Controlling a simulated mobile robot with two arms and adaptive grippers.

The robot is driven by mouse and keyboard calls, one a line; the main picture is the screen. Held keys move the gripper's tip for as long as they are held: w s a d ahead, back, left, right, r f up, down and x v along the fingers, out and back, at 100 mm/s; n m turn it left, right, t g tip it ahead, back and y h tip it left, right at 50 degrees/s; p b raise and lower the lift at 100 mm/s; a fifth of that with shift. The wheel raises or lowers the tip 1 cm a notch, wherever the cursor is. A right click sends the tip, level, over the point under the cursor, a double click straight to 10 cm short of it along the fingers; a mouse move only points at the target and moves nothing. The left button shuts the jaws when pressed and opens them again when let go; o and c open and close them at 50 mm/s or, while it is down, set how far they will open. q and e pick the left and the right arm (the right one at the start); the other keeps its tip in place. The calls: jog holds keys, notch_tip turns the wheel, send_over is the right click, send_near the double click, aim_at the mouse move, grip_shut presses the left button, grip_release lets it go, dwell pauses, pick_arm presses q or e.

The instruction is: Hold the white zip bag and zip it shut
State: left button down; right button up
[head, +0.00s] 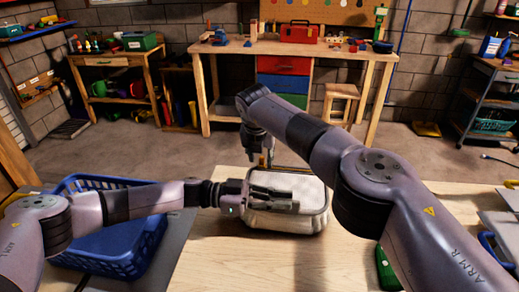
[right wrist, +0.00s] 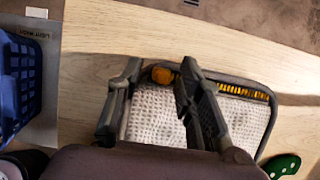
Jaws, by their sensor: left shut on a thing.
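The white zip bag (head: 312,190), quilted with grey trim, lies on the wooden table in the head view. It also shows in the right wrist view (right wrist: 158,112), with orange zip teeth (right wrist: 243,92) along its far right edge and a rounded orange piece, seemingly the zip pull (right wrist: 162,75), at its far edge. My left gripper (head: 285,199) reaches in from the left and is shut on the bag's near side. My right gripper (head: 263,160) points down over the bag's far left edge. In the right wrist view its fingers (right wrist: 161,68) are apart, on either side of the orange piece; contact is unclear.
A blue basket (head: 150,240) stands on a grey mat left of the bag. A green object (head: 386,270) lies on the table at the near right, close to my right arm. Bare table lies in front of the bag.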

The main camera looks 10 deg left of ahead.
pick_arm(q)
jog(key=shift+w, duration=0.1)
pick_arm(e)
jog(key=v, duration=1.2)
pick_arm(q)
jog(key=c, duration=1.6)
grip_release()
jog(key=shift+c, duration=0.2)
pick_arm(e)
jog(key=shift+w, duration=0.1)
pick_arm(q)
jog(key=shift+a, duration=0.15)
